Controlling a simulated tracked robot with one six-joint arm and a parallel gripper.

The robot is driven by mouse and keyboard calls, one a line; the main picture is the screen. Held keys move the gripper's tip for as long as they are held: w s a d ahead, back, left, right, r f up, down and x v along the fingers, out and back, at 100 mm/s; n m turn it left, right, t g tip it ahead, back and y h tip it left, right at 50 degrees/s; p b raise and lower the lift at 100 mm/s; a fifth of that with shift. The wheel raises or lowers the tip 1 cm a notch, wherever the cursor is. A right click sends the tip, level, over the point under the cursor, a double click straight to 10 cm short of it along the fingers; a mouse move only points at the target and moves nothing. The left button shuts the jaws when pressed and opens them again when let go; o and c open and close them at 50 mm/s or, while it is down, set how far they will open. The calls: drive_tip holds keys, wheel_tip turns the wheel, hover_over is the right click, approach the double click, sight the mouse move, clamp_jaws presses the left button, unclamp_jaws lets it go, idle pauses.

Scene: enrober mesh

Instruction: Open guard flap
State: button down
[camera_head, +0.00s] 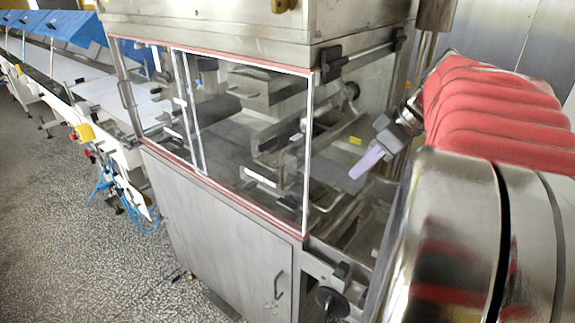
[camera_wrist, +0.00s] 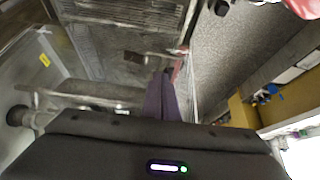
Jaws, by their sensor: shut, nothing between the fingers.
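The guard flap (camera_head: 245,128) is a clear, white-edged panel on the front of the steel enrober, with red strips along its top and bottom. It appears closed, upright and flat against the machine's front. Machine parts show through it. My gripper (camera_head: 357,172) has purple fingers pressed together with nothing between them. It is to the right of the flap's right white edge, by the machine's side, and points down and left. In the wrist view, my gripper (camera_wrist: 162,80) points ahead alongside a thin pale and red edge. Whether it touches that edge cannot be told.
A black bar handle (camera_head: 360,61) is on the machine's upper right side. A steel cabinet door (camera_head: 220,225) is below the flap. A black knob (camera_head: 332,300) sticks out at lower right. A conveyor line (camera_head: 90,125) stands at left. Speckled floor (camera_head: 70,235) lies open in front.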

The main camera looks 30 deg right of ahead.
sight(339, 190)
drive_tip(key=shift+f, duration=0.1)
drive_tip(key=x, duration=0.9)
drive_tip(key=shift+w+f, duration=0.2)
drive_tip(key=shift+f, duration=0.15)
